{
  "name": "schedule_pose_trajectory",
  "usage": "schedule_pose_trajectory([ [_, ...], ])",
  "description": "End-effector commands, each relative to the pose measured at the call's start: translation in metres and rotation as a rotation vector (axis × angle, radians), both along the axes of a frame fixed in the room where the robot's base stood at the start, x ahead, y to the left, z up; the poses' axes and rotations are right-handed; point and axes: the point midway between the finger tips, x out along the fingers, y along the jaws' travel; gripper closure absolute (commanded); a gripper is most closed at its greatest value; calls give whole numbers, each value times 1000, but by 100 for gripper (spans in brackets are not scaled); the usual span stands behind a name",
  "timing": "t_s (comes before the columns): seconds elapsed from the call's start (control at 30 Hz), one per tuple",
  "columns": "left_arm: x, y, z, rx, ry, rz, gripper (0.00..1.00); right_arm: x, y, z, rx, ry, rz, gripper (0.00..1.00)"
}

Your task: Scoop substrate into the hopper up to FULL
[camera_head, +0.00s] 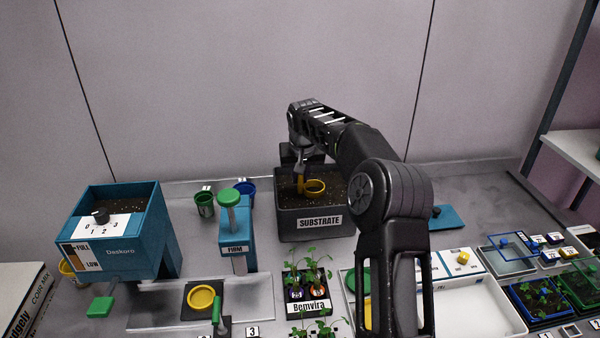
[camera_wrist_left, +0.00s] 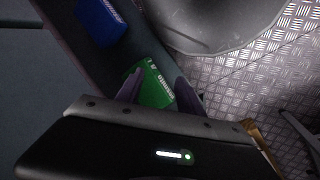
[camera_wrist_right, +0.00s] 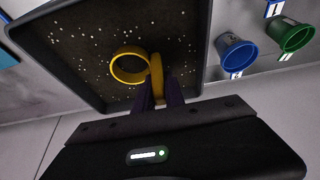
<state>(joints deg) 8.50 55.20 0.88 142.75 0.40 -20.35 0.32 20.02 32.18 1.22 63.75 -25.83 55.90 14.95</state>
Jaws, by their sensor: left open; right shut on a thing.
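The teal hopper (camera_head: 150,235) stands at the left in the head view, with FULL and LOW marks on its front and dark brown material in its open top. The dark SUBSTRATE bin (camera_head: 287,222) stands at the middle back, holding dark speckled substrate (camera_wrist_right: 190,40). My right gripper (camera_head: 300,178) is shut on a yellow scoop, whose round cup (camera_wrist_right: 130,66) is over or in the substrate; I cannot tell how deep, or whether it holds any. My left gripper (camera_wrist_left: 158,90) is open, out of the head view, with a green object far behind its fingers.
A green cup (camera_head: 205,205) and a blue cup (camera_wrist_right: 238,55) stand left of the bin. A teal FIRM press (camera_head: 236,240) stands between hopper and bin. Potted seedlings (camera_head: 308,285) stand in front of the bin. A yellow ring (camera_head: 201,298) lies on a dark square in front.

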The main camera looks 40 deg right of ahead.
Motion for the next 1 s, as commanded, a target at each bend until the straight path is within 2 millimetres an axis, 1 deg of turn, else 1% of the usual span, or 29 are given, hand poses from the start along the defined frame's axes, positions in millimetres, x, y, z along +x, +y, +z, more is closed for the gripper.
schedule_pose_trajectory([
  [0.03, 0, 0, -6, -1, -1, -1, 56, 0, 0, -8, 0, 0, 1, 100],
  [0.23, 1, -1, -10, -3, -4, -2, 56, 0, 0, -16, 0, 0, 1, 100],
  [0.9, 1, -1, -10, -3, -4, -1, 56, 0, 0, -16, 0, -1, 0, 100],
  [1.0, 1, -1, -8, -3, -3, -1, 56, 0, 0, -13, 0, -1, 0, 100],
])
